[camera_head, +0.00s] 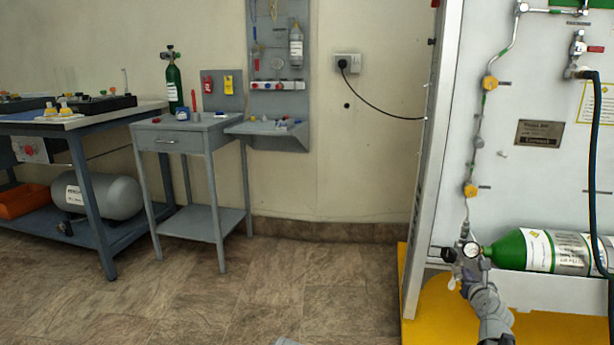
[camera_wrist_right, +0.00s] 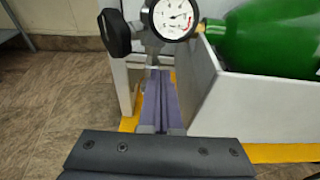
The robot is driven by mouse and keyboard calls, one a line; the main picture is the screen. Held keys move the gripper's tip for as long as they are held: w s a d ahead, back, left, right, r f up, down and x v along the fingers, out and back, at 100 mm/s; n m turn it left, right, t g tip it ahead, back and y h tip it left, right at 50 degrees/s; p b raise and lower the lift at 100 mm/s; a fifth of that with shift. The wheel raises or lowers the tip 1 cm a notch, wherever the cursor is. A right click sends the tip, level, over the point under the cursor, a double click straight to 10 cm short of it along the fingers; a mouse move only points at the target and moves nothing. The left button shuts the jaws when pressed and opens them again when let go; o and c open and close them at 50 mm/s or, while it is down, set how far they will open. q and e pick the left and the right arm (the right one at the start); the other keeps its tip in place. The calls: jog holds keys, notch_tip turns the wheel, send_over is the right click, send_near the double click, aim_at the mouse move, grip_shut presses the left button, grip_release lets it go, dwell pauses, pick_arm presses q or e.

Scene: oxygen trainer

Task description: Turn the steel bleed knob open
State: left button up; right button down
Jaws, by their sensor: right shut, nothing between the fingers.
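A steel regulator body with a round white gauge (camera_head: 471,249) sits at the neck of the green cylinder (camera_head: 511,250) at the right. The gauge (camera_wrist_right: 173,17) is large at the top of the right wrist view, with a black knob (camera_wrist_right: 114,33) to its left. Steel fittings (camera_wrist_right: 151,45) show just below and left of the gauge; I cannot clearly tell the steel bleed knob apart from them. My right gripper (camera_head: 467,284) is just below the regulator. Its purple-grey fingers (camera_wrist_right: 158,78) are together and empty, tips close under the fittings; contact is unclear.
A white panel (camera_head: 540,85) with piping rises above the cylinder. A white cradle wall (camera_wrist_right: 205,85) stands right of the fingers. A black hose (camera_head: 597,150) hangs at far right. A yellow base (camera_head: 430,318) lies below.

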jog(key=shift+a+f, duration=0.15)
jog(key=shift+f, duration=0.1)
dwell(0.5)
jog(key=shift+w+a, duration=0.1)
jog(key=shift+a, duration=0.35)
dwell(0.3)
jog(key=shift+w+a, duration=0.15)
jog(key=shift+a, duration=0.4)
dwell(0.4)
jog(key=shift+a+r, duration=0.1)
jog(key=shift+r, duration=0.3)
jog(key=v, duration=0.3)
jog(key=f+v, duration=0.1)
jog(key=v, duration=0.1)
jog(key=shift+s+a+f, duration=0.1)
jog(key=shift+s+f, duration=0.05)
jog(key=shift+s, duration=0.4)
